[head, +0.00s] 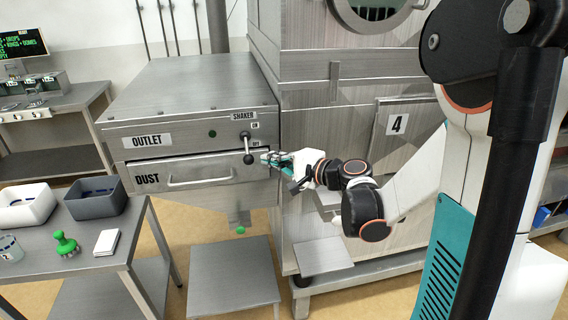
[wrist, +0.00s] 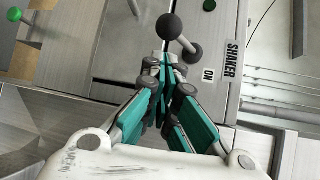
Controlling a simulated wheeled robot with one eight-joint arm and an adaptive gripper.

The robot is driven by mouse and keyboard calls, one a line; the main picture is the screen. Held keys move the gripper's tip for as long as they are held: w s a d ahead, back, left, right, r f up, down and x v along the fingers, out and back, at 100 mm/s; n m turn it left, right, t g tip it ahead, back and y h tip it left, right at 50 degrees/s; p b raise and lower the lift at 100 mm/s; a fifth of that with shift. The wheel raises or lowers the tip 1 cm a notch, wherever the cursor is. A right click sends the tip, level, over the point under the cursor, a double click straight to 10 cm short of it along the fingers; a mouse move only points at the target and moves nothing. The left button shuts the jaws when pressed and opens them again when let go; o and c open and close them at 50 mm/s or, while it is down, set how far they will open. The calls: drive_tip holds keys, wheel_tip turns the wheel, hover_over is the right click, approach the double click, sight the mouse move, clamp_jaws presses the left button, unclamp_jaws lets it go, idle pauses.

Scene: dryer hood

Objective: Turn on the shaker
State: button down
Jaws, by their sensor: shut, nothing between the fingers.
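The shaker lever (head: 246,142) is on the front of the steel dryer hood cabinet, below the SHAKER label (head: 243,115). Its black ball knob (head: 249,159) hangs down from the pivot, on the OFF side, away from the ON label (head: 255,126). In the wrist view the black knob (wrist: 169,27) shows just beyond my fingertips, with the ON label (wrist: 208,75) to the right. My gripper (head: 266,158) is shut and empty, just right of the knob. I cannot tell whether it touches the lever. A dark green indicator (head: 212,134) sits left of the lever.
The DUST drawer (head: 190,174) with its bar handle is closed below the panel. A panel marked 4 (head: 397,124) is to the right. A low metal table (head: 232,275) stands below.

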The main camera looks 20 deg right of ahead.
drive_tip(key=shift+x, duration=1.8)
drive_tip(key=shift+s+r+m+g+p, duration=0.35)
drive_tip(key=shift+r+m+g+p, duration=0.25)
drive_tip(key=shift+g+p, duration=0.55)
wheel_tip(320, 180, up, 5)
drive_tip(key=m+g+p, duration=0.1)
drive_tip(key=g+p, duration=0.2)
drive_tip(key=m+g+p, duration=0.2)
drive_tip(key=g+p, duration=0.1)
drive_tip(key=g, duration=0.1)
drive_tip(key=shift+s+f+p, duration=0.1)
drive_tip(key=shift+p, duration=0.2)
drive_tip(key=shift+r+p, duration=0.5)
drive_tip(key=shift+r, duration=0.3)
